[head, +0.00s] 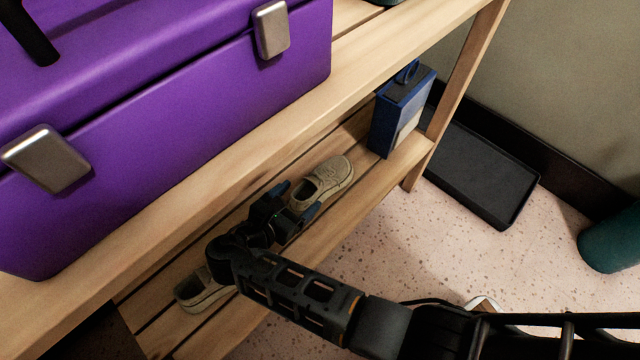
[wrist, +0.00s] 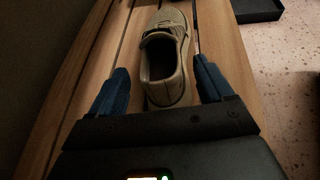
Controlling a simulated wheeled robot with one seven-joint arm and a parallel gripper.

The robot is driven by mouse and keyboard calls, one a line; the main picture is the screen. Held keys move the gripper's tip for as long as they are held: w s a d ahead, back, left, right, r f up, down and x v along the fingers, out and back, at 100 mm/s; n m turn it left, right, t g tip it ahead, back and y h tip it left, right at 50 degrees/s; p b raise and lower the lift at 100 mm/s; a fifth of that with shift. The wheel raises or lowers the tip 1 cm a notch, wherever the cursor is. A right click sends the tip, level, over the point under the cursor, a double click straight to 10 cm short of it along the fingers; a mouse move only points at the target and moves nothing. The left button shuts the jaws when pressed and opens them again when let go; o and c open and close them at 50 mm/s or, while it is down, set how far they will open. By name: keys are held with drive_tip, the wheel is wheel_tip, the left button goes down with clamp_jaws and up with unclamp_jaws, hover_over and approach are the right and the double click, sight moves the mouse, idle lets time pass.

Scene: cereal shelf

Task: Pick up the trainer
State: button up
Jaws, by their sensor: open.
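A beige trainer (head: 326,180) lies on the lower slatted shelf in the head view, its toe pointing away from my gripper. In the wrist view the trainer (wrist: 166,58) lies lengthwise, heel nearest me. My gripper (head: 297,200) is open at the heel end. In the wrist view the blue fingertips of my gripper (wrist: 160,80) are on either side of the heel, with a visible gap on the left and a narrower one on the right. A second beige shoe (head: 198,292) lies farther left on the same shelf, partly hidden by my arm.
A blue box (head: 400,112) stands on the lower shelf beyond the trainer. A large purple case (head: 180,110) stands on the upper shelf (head: 350,75), above and left of my gripper. A black tray (head: 480,175) lies on the speckled floor. A green object (head: 612,240) stands at right.

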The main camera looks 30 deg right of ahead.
sight(308, 192)
drive_tip(key=b+x, duration=0.1)
drive_tip(key=x, duration=0.3)
drive_tip(key=shift+s+f+b, duration=0.15)
drive_tip(key=shift+s+b, duration=0.05)
drive_tip(key=shift+b, duration=0.15)
drive_tip(key=shift+w+d, duration=0.15)
drive_tip(key=shift+d, duration=0.05)
drive_tip(key=shift+c, duration=0.5)
drive_tip(key=c, duration=1.1)
